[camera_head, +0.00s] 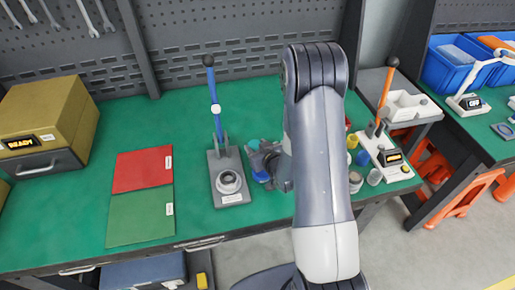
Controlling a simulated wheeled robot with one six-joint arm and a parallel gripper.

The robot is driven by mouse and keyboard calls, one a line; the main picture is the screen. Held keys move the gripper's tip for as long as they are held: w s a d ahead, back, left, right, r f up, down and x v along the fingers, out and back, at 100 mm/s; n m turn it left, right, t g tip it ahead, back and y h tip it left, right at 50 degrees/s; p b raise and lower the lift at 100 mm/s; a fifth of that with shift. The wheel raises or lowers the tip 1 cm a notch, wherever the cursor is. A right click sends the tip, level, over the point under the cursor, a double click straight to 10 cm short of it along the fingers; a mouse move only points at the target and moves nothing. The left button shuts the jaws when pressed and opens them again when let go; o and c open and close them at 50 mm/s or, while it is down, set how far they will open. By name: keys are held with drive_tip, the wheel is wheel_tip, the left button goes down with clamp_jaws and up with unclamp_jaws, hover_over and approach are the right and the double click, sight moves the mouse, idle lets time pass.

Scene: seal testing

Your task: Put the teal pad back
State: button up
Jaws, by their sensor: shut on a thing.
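My gripper (264,160) is low over the green bench top, just right of the blue-handled press. It is shut on a small teal pad (253,144), which shows only in part at the far side of the dark jaws. A small blue piece (262,177) shows at the near side of the jaws. I cannot tell whether it lies on the bench or touches the gripper. My arm hides much of the bench to the right of the gripper.
The press (217,110) stands on a grey base with a round seat (229,181). A red mat (143,169) and a green mat (140,217) lie to its left. An orange-handled tester (385,150) and several small cups stand right of my arm. A yellow-brown box (45,115) sits far left.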

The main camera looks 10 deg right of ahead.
drive_tip(key=o, duration=1.1)
drive_tip(key=shift+s+f, duration=0.3)
drive_tip(key=shift+f, duration=0.45)
drive_tip(key=shift+c, duration=0.2)
drive_tip(key=shift+r, duration=0.15)
drive_tip(key=shift+w+r+p, duration=0.15)
drive_tip(key=shift+r+p, duration=0.4)
drive_tip(key=shift+p, duration=0.5)
drive_tip(key=v, duration=0.4)
drive_tip(key=b+v, duration=0.1)
drive_tip(key=v, duration=0.3)
drive_tip(key=b+v, duration=0.1)
drive_tip(key=v, duration=0.2)
drive_tip(key=shift+s+r, duration=0.25)
drive_tip(key=shift+r, duration=0.2)
